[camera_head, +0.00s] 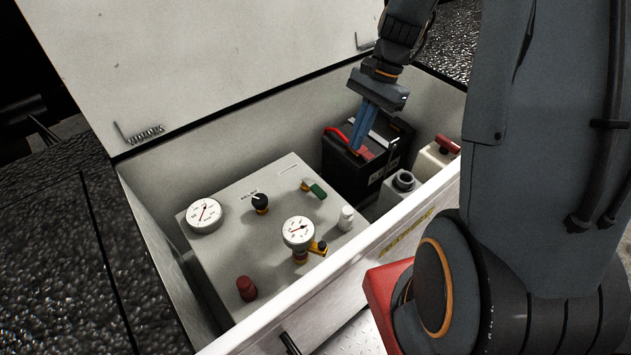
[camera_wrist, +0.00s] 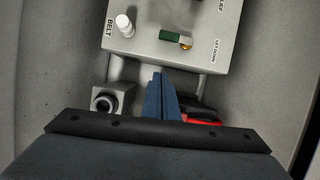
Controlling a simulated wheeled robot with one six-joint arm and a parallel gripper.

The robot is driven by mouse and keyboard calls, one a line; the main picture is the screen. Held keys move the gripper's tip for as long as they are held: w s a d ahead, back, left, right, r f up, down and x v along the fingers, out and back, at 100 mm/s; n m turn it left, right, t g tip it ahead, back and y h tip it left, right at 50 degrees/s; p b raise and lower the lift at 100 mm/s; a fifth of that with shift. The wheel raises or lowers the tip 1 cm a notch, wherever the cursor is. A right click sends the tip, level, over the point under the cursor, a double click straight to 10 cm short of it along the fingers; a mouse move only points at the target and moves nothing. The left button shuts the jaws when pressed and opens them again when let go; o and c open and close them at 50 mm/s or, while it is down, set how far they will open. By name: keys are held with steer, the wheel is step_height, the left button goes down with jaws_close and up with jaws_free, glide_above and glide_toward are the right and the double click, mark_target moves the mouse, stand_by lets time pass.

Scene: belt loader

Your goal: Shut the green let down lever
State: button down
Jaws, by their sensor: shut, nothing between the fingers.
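The green let down lever (camera_head: 316,190) sits on a brass fitting near the right edge of the grey panel box (camera_head: 240,215), inside an open compartment. In the wrist view the green lever (camera_wrist: 170,36) lies along the panel edge, with its brass fitting at its right end and the "LET DOWN" label to the right. My gripper (camera_head: 356,150) is shut and empty. It points down over the black battery, to the right of the lever and apart from it. In the wrist view my blue fingers (camera_wrist: 158,78) are together, just short of the panel edge.
The black battery (camera_head: 340,175) with red parts stands beside the panel. Gauges (camera_head: 298,231), a black knob (camera_head: 260,200), a yellow lever (camera_head: 318,247) and a white knob (camera_head: 346,218) stand up from the panel. The lid (camera_head: 200,60) is raised behind.

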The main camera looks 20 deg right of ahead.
mark_target(314, 189)
steer(key=shift+w+a+f+m, duration=0.15)
steer(key=shift+w+f+m, duration=0.25)
steer(key=shift+w+f, duration=0.25)
steer(key=a+f, duration=0.2)
steer(key=f, duration=0.1)
steer(key=s+a+f, duration=0.1)
steer(key=f, duration=0.2)
steer(key=s+a+f, duration=0.1)
steer(key=a+f, duration=0.1)
steer(key=f, duration=0.1)
steer(key=shift+s+a, duration=0.2)
steer(key=shift+a, duration=0.15)
steer(key=shift+s+a+f, duration=0.1)
steer(key=shift+s+a, duration=0.2)
steer(key=shift+a, duration=0.45)
